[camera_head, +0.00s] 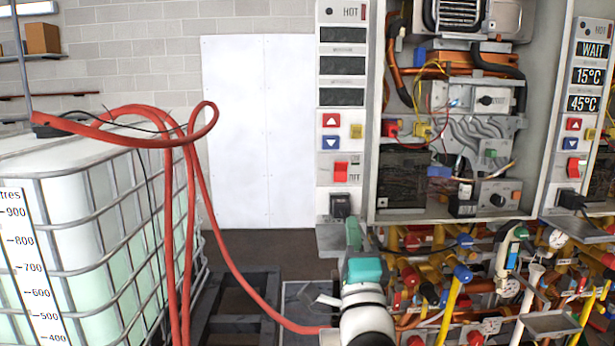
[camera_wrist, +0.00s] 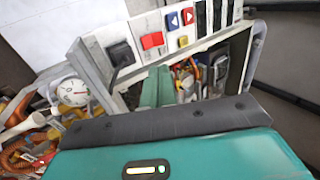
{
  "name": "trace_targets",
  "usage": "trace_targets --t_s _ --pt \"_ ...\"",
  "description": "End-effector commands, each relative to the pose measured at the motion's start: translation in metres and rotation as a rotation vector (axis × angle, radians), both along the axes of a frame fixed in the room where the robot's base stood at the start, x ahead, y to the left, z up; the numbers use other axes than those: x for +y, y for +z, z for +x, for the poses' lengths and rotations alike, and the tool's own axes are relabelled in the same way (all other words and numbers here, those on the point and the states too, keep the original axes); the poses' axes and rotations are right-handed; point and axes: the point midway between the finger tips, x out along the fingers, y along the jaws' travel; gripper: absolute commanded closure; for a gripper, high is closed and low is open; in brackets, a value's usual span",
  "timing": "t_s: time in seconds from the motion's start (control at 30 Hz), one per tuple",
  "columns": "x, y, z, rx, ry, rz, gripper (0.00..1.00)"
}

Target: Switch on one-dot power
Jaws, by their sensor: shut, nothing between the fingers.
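The left heater's control panel (camera_head: 342,100) carries a red rocker power switch (camera_head: 340,171) marked ON/OFF. Its three displays are dark. In the wrist view, the red switch (camera_wrist: 152,40) sits beside a black plug (camera_wrist: 120,53). The right heater has its own red switch (camera_head: 572,167) and lit displays reading WAIT, 15°C and 45°C. I cannot make out the dot marks clearly. My gripper (camera_head: 353,232) is teal-green and shut, with nothing held. It is in front of and below the left panel, its fingers (camera_wrist: 157,86) apart from the red switch.
The left heater's open cabinet (camera_head: 450,210) shows wiring. Pipes, valves and gauges (camera_head: 557,238) crowd the space below. A caged liquid tank (camera_head: 100,240) stands at left, with red hoses (camera_head: 193,200) running from it. A shelf ledge (camera_head: 328,240) juts below the left panel.

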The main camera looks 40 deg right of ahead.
Motion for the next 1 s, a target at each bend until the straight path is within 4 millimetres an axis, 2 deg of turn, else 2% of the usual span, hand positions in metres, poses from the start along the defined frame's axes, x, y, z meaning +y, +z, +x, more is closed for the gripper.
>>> trace_targets --t_s 0.13,0.27,0.7,1.0 --pt "-0.002 0.002 0.002 0.0 -0.002 -0.002 1.0" --pt "-0.009 0.008 0.013 0.0 -0.002 -0.002 1.0" --pt "-0.048 0.05 0.077 0.001 0.0 -0.001 1.0" --pt "-0.064 0.068 0.101 -0.001 0.001 -0.001 1.0"
